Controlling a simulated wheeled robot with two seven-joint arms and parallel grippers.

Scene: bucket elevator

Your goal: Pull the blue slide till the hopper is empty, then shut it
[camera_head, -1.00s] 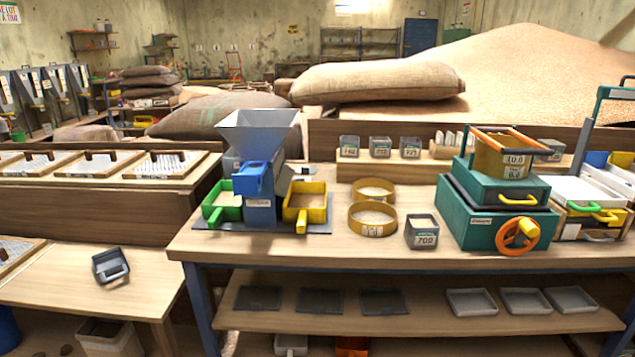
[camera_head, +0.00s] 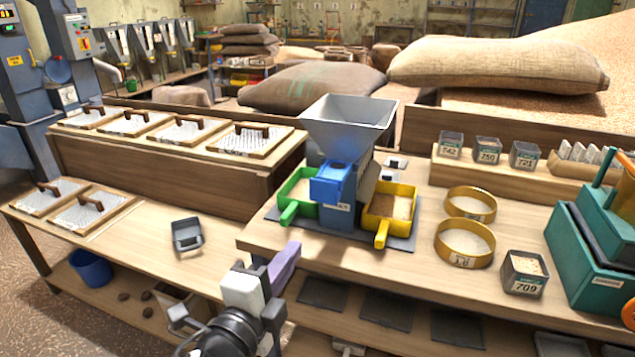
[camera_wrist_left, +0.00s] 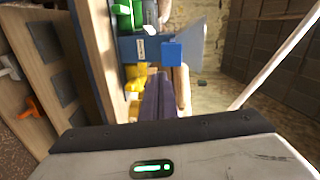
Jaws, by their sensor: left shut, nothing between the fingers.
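A grey hopper (camera_head: 347,120) sits on top of a blue stand on the bench. The blue slide (camera_head: 335,184) is a blue block on the front of the stand under the hopper; it also shows in the left wrist view (camera_wrist_left: 172,54). A green tray (camera_head: 300,190) stands left of the stand and a yellow tray (camera_head: 391,205) with grain in it stands right. My left gripper (camera_head: 285,262) is shut and empty, in front of the bench edge, below and apart from the slide. The hopper's inside is too shallow in view to tell its level. My right gripper is not in view.
Two yellow ring sieves (camera_head: 465,243) and a grey box marked 709 (camera_head: 524,273) stand to the right. A teal machine (camera_head: 590,250) is at the far right. Sacks lie behind.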

